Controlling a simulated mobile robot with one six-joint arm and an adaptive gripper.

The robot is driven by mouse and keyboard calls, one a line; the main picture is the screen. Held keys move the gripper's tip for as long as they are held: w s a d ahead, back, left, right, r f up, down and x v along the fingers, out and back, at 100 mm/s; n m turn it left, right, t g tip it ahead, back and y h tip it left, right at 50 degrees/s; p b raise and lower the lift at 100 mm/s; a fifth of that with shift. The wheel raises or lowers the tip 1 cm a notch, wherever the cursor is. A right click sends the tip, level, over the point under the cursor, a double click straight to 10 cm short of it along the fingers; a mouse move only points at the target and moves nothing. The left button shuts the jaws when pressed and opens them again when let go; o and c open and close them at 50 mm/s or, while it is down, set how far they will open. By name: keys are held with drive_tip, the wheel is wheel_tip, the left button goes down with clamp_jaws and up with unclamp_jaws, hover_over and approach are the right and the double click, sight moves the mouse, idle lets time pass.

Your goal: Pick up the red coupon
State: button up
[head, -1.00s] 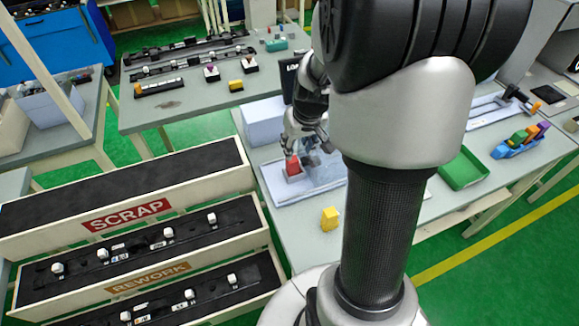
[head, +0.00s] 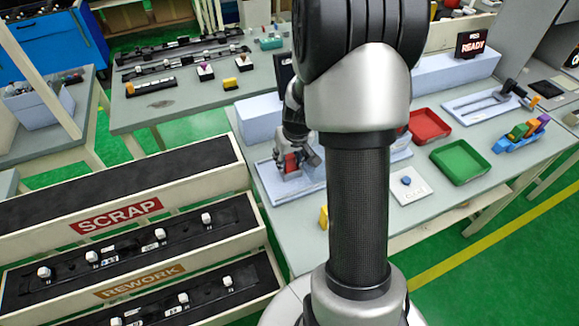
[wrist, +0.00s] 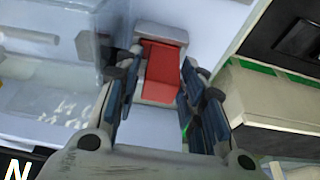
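The red coupon (wrist: 163,68) sits in a pale grey holder (wrist: 160,34) in the wrist view. In the head view the red coupon (head: 291,162) shows small on the light tray (head: 283,190), partly covered by my gripper (head: 299,156). In the wrist view my gripper (wrist: 161,76) has its two dark-padded fingers apart, one on each side of the coupon. Gaps seem to remain between pads and coupon; I cannot tell whether either finger touches it.
A clear box (wrist: 50,90) stands close to the left finger. A yellow block (head: 323,217) is near the bench's front, partly behind my arm. A red tray (head: 428,125) and a green tray (head: 460,161) lie to the right. SCRAP and REWORK racks (head: 117,216) stand at left.

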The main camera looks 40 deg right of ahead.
drive_tip(key=shift+r, duration=0.1)
drive_tip(key=c, duration=0.8)
drive_tip(key=shift+c, duration=0.2)
